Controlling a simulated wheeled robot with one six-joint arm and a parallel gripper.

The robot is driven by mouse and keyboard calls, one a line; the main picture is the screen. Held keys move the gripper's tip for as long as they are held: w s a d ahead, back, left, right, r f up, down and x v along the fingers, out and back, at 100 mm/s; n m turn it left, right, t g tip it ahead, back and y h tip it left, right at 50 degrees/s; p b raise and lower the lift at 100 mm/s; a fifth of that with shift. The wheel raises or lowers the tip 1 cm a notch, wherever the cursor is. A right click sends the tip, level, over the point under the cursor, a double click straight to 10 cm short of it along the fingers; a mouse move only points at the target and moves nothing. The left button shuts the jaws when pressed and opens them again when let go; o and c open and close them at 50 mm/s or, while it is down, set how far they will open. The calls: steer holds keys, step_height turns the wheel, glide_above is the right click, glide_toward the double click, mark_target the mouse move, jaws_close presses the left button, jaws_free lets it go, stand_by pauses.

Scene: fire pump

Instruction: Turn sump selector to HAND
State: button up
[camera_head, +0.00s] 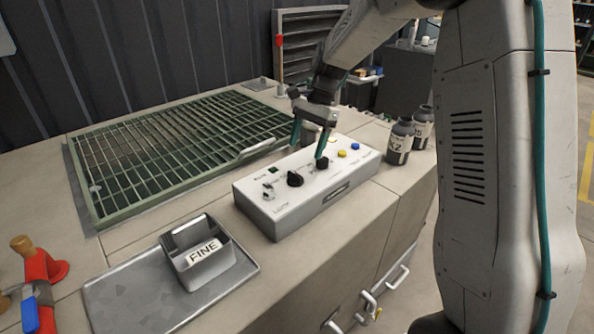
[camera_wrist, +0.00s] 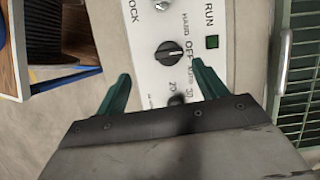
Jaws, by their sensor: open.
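The white control box (camera_head: 335,190) stands on the counter. Its sump selector, a black knob (camera_head: 295,180), also shows in the wrist view (camera_wrist: 170,53), with HAND, OFF and a partly hidden label around it. Its pale pointer line appears to aim to the right, toward OFF. My gripper (camera_head: 309,145) is open and empty above the box's back side, nearer a second black knob (camera_head: 322,163) than the selector. In the wrist view my fingers (camera_wrist: 161,75) are spread, with the selector just beyond their tips. The second knob is shadowed between them, partly hidden by my gripper.
A green grating (camera_head: 170,150) with a handle lies behind the box. Dark bottles (camera_head: 399,145) stand right of it. A green RUN window (camera_wrist: 212,42) is near the selector.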

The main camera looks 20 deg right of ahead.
mark_target(296, 173)
steer(key=shift+m, duration=0.4)
steer(key=x, duration=0.3)
steer(key=w+x, duration=0.1)
steer(key=x, duration=0.5)
steer(key=shift+w+d+f, duration=0.2)
steer(key=shift+w+f, duration=0.1)
steer(key=shift+w, duration=0.05)
steer(key=c, duration=1)
